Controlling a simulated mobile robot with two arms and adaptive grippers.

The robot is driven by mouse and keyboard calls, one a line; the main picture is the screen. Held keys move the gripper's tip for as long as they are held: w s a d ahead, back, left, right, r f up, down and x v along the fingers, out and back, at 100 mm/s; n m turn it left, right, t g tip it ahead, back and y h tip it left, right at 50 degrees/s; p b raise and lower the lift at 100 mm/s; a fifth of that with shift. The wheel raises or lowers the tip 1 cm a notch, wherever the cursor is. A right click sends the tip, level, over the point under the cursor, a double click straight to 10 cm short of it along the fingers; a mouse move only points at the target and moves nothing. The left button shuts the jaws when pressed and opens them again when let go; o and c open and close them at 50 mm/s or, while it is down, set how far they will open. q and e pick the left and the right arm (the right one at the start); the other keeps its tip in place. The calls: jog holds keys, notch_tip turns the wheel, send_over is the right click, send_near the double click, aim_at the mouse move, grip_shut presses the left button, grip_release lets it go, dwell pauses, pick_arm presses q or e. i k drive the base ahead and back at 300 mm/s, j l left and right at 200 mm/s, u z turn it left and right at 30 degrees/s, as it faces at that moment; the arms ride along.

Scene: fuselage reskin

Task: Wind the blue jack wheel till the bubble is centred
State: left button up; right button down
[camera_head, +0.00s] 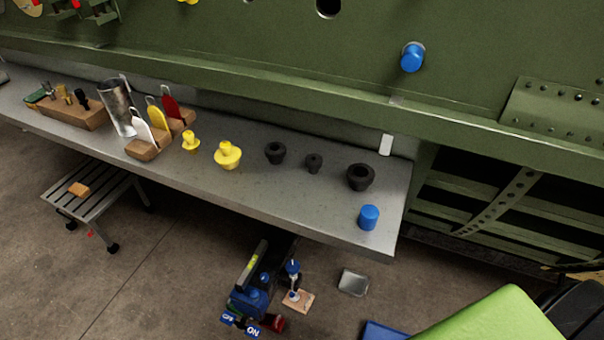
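A blue jack-like device (247,298) stands on the floor below the bench, near the bottom middle. A dark bar on it carries a small yellow-green strip (252,262), which looks like a level vial; the bubble is too small to make out. Beside it to the right, a small blue-topped post (293,268) stands on a wooden block (300,301). I cannot tell which blue part is the jack wheel. Neither of my grippers is in view.
The grey bench (300,214) holds yellow and black plugs, a blue cylinder (369,217), a metal cup and scrapers. A green panel (300,60) rises behind. A slatted stool (95,190) stands left. A metal tray (353,283) lies on the floor; a green surface (490,320) fills the lower right.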

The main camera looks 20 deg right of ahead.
aim_at(293, 267)
jog(key=k+j, duration=0.1)
jog(key=k, duration=0.75)
